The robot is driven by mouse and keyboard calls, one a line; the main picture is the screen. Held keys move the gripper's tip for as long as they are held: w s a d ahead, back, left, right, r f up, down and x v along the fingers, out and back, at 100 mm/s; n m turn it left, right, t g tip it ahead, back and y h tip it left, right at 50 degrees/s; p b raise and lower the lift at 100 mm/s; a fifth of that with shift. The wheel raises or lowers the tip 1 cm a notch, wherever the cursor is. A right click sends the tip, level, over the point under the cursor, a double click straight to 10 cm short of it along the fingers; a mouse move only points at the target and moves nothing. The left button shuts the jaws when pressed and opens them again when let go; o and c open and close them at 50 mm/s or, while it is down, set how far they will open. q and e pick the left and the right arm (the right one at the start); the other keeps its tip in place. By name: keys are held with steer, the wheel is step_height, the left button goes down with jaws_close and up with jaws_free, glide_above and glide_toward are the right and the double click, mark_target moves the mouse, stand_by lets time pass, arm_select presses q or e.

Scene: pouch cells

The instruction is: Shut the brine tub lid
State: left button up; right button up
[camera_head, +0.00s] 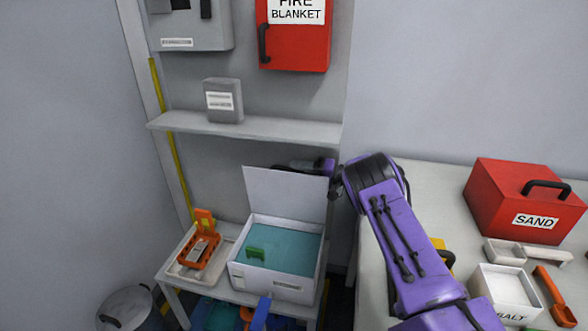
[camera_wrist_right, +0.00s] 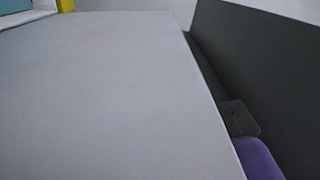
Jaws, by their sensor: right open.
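The brine tub (camera_head: 245,279) is a white box with teal liquid, standing on a low table. Its pale lid (camera_head: 284,194) stands upright and open along the back edge. A green object (camera_head: 256,253) is in the liquid. My right gripper (camera_head: 296,166) is open at the lid's top edge, partly hidden behind it; contact cannot be told. In the right wrist view a large pale panel, probably the lid (camera_wrist_right: 100,95), fills most of the picture, with a dark finger (camera_wrist_right: 240,118) at its right edge. My left gripper is out of view.
An orange holder (camera_head: 203,254) sits in a tray left of the tub. A shelf (camera_head: 290,130) with a grey box (camera_head: 223,100) runs above the lid. A bench at right holds a red sand box (camera_head: 515,200) and a white salt box (camera_head: 505,290). A metal bin (camera_head: 125,310) stands front left.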

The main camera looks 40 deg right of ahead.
mark_target(291, 175)
steer(key=shift+x, duration=1.05)
jaws_close()
steer(key=s+a+n+p, duration=0.1)
steer(key=p, duration=0.1)
steer(key=s+a+p, duration=0.1)
steer(key=a+p, duration=0.1)
steer(key=shift+s+r+n, duration=0.2)
steer(key=shift+r+n, duration=0.15)
steer(key=shift+n, duration=0.55)
steer(key=s+a+f+p, duration=0.1)
steer(key=s+a+p, duration=0.1)
steer(key=shift+s+a+f, duration=0.2)
steer(key=shift+a+f, duration=0.2)
jaws_free()
steer(key=shift+d, duration=0.1)
